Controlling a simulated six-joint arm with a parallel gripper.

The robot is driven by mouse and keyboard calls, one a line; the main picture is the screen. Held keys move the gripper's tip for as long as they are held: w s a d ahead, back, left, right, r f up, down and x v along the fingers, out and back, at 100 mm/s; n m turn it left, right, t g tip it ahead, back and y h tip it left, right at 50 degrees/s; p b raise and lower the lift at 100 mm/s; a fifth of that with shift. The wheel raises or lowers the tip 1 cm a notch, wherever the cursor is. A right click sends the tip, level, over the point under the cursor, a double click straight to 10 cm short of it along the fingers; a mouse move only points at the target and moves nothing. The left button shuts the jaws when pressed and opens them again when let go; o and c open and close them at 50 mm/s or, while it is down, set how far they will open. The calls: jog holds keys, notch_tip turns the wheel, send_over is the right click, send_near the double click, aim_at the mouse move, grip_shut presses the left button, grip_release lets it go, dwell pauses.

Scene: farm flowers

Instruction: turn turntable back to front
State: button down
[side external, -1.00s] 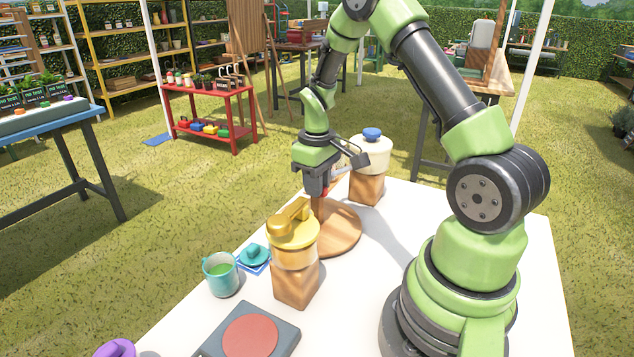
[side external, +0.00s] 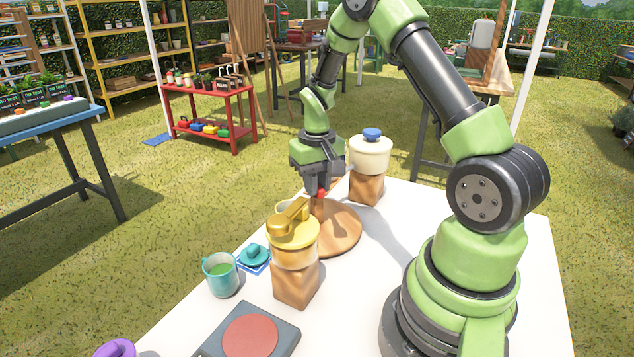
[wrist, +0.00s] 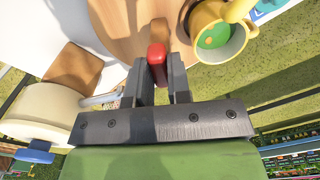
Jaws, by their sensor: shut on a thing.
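The turntable is a round wooden disc (side external: 342,232) on the white table, partly hidden by the yellow-lidded jar. A red-topped peg (side external: 321,194) stands up from it. My gripper (side external: 320,188) points down over the disc, with its fingers closed around the peg. In the wrist view the red peg top (wrist: 156,55) sits between my two dark finger pads (wrist: 158,75), with the disc (wrist: 130,25) below. A yellow mug (wrist: 193,22) with green contents is at the disc's edge in that view.
The yellow-lidded jar (side external: 294,265) stands close in front of the disc, and a blue-knobbed jar (side external: 369,158) behind it. A teal mug (side external: 220,278), a teal lid on a blue coaster (side external: 254,257) and a grey scale (side external: 248,335) lie nearer the camera. Table right of the disc is clear.

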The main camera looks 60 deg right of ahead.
jog(key=shift+m, duration=5.7)
jog(key=c, duration=1.1)
grip_release()
jog(key=shift+o, duration=0.2)
notch_tip(320, 180, up, 10)
